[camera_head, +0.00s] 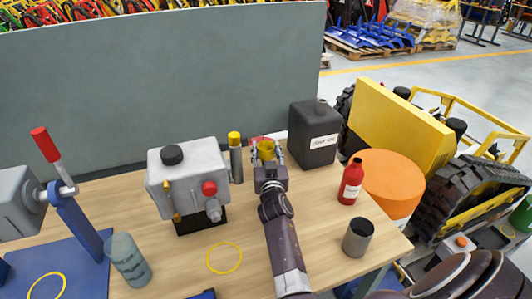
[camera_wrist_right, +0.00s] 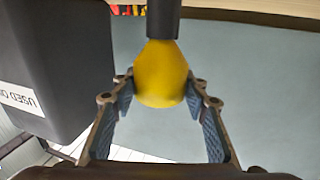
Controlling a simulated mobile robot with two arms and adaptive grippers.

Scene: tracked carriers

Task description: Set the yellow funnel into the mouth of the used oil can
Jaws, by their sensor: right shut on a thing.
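My right gripper (camera_head: 267,158) is shut on the yellow funnel (camera_head: 266,149) near the back of the table. In the right wrist view the yellow funnel (camera_wrist_right: 160,75) sits between the two fingers, with a dark cylindrical shape against its upper end. The used oil can (camera_head: 315,133) is a dark, labelled can standing just right of the gripper, with a short neck on top. It also shows at the left in the right wrist view (camera_wrist_right: 62,60). The funnel is apart from the can's mouth. My left gripper is out of view.
A grey pump unit (camera_head: 188,172) and a yellow-capped cylinder (camera_head: 235,158) stand left of the gripper. A red bottle (camera_head: 351,182) and a grey cup (camera_head: 357,237) stand right. A yellow ring (camera_head: 224,258) lies in front. A grey partition (camera_head: 160,85) rises behind the table.

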